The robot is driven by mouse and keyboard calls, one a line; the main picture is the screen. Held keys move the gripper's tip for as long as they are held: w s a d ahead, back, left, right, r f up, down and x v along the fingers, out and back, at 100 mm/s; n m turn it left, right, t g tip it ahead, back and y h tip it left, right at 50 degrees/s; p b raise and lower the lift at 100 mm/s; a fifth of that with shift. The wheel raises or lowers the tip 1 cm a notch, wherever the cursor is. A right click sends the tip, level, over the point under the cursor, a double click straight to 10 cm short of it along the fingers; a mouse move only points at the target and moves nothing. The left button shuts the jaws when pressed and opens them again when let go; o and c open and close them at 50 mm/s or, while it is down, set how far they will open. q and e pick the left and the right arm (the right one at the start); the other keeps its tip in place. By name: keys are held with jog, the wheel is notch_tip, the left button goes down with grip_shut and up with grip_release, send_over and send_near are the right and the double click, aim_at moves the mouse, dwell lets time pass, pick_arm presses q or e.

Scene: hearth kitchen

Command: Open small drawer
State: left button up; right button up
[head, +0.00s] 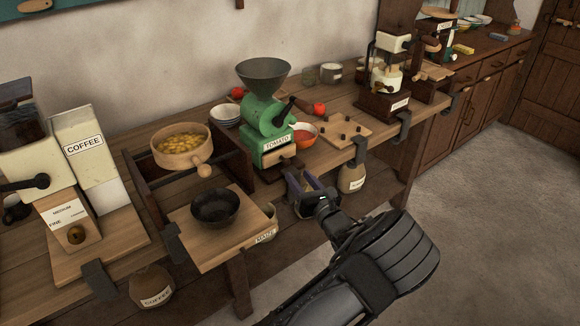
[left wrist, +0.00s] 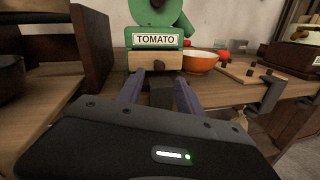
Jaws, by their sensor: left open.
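A green mill (head: 265,120) labelled TOMATO stands on the wooden counter (head: 222,96) with a grey funnel on top. Under its label is a small drawer with a light wooden front (head: 280,156) and a small knob. It looks shut. The drawer front also shows in the left wrist view (left wrist: 142,62), straight ahead. My left gripper (head: 301,181) is open and empty, just in front of and below the drawer. In the left wrist view its two fingers (left wrist: 158,82) point at the drawer, spread around the knob's line, apparently not touching it.
Left of the mill, a dark bowl (head: 214,206) sits on a board and a wooden pot (head: 180,147) on a stand. Right of it are an orange bowl (head: 303,133), a pegged board (head: 341,131) and a clamp (head: 359,152).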

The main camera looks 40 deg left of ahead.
aim_at(288, 164)
pick_arm(q)
jog(key=x, duration=0.6)
jog(key=shift+w+a, duration=0.15)
jog(key=shift+a, duration=0.15)
jog(key=shift+c, duration=0.5)
grip_shut()
dwell(0.6)
